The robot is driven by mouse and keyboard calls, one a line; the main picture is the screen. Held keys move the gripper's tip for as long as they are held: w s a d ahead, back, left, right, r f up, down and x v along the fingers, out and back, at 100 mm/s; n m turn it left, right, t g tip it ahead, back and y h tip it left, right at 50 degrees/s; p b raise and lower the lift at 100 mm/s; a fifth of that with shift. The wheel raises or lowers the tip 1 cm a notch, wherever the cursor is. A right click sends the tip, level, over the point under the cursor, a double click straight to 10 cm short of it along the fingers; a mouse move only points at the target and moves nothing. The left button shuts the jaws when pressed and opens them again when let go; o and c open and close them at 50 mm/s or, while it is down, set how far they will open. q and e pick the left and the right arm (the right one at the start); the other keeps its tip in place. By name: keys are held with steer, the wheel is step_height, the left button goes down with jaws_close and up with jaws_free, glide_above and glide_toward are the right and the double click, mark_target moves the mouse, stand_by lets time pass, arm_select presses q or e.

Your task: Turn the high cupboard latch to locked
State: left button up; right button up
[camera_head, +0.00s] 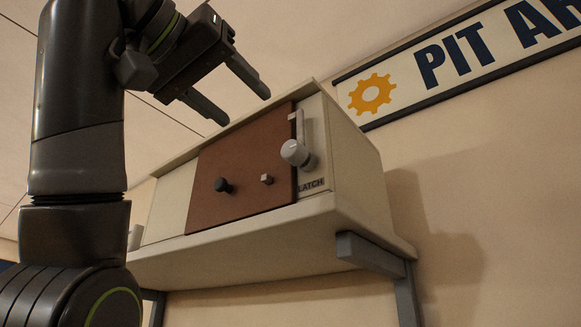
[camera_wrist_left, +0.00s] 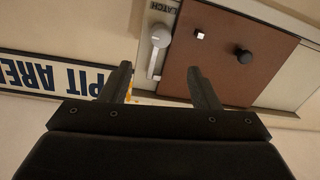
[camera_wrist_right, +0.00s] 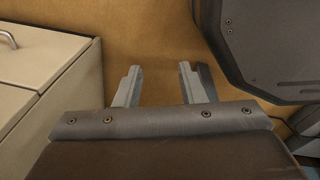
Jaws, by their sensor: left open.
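The high cupboard (camera_head: 362,170) is a cream box on a wall shelf with a brown door. Its latch (camera_head: 296,152) is a grey round knob with a pale bar pointing up, at the door's right edge above the word LATCH. The latch also shows, upside down, in the left wrist view (camera_wrist_left: 160,36). My left gripper (camera_head: 245,108) is open and empty, above and in front of the cupboard, up and left of the latch, touching nothing. My right gripper (camera_wrist_right: 158,72) shows only in its own wrist view, fingers apart with nothing between them.
The door carries a black knob (camera_head: 223,186) and a small metal block (camera_head: 267,179). A bracket (camera_head: 372,252) supports the shelf (camera_head: 240,241). A PIT AREA sign (camera_head: 460,57) hangs to the right. Pale drawers (camera_wrist_right: 50,90) stand left of my right gripper.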

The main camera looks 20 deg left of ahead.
mark_target(289, 147)
arm_select(q)
steer(key=p+x, duration=1.1)
steer(key=p, duration=0.1)
steer(key=shift+w+r, duration=0.1)
steer(key=shift+w, duration=0.1)
steer(key=shift+p+x, duration=1.2)
steer(key=shift+p, duration=0.05)
arm_select(e)
step_height(289, 147, up, 15)
steer(key=w, duration=0.2)
steer(key=shift+r, duration=0.2)
arm_select(q)
steer(key=shift+f, duration=0.25)
jaws_close()
arm_select(e)
steer(key=shift+w+a, duration=0.1)
steer(key=shift+a, duration=0.05)
